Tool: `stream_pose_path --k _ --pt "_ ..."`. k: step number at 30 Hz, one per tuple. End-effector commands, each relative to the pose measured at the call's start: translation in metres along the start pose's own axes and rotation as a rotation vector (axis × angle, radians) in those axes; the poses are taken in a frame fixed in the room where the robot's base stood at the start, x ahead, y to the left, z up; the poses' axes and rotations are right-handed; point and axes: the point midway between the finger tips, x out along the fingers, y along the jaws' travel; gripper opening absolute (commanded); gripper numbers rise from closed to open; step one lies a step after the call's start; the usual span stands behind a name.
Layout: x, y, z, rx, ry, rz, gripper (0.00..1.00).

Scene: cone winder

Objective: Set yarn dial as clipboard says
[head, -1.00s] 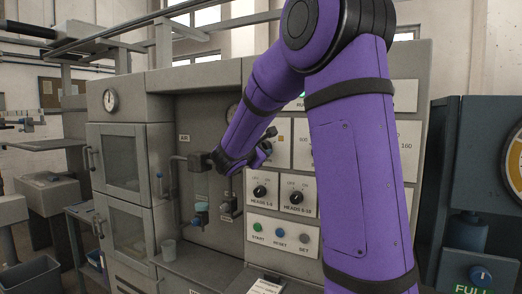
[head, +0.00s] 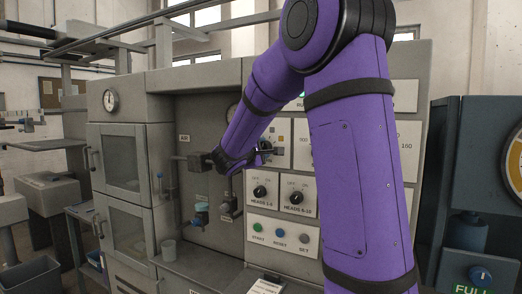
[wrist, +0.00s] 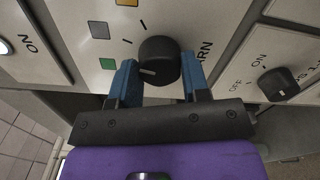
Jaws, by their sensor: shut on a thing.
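The yarn dial (wrist: 155,67) is a round black knob on a pale panel, with "RN" of its label showing. Its white pointer mark faces left in the wrist view, roughly toward the green square (wrist: 107,64). A grey-blue square (wrist: 99,30) and a tan square also sit around it. My gripper (wrist: 159,62) has its blue fingers on either side of the knob, shut on it. In the head view my gripper (head: 258,157) is at the panel and partly covers the dial. The clipboard (head: 266,287) is cut off at the bottom edge, its writing unreadable.
Below the dial are the HEADS 1-6 knob (head: 260,191), a second HEADS knob (head: 296,197) and the START button (head: 257,227). Pipes and a valve (head: 201,207) stand in the recess to the left. My arm hides much of the right panel.

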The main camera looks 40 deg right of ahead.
Motion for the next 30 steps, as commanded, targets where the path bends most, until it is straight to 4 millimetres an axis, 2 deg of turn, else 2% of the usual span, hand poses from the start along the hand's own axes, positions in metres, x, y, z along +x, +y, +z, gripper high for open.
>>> stream_pose_path --k 9,23,24,27,30 --pt "-0.0004 -0.0003 -0.0004 0.108 0.001 -0.001 0.19" --pt "-0.0004 -0.0004 -0.0004 0.124 0.001 -0.001 0.19" --pt "-0.0004 -0.0004 -0.0004 0.123 0.001 -0.001 0.45" --pt "-0.0004 -0.0003 -0.0003 0.123 0.001 -0.001 0.68" --pt "-0.0003 -0.0002 -0.0003 0.123 0.001 -0.001 0.68"
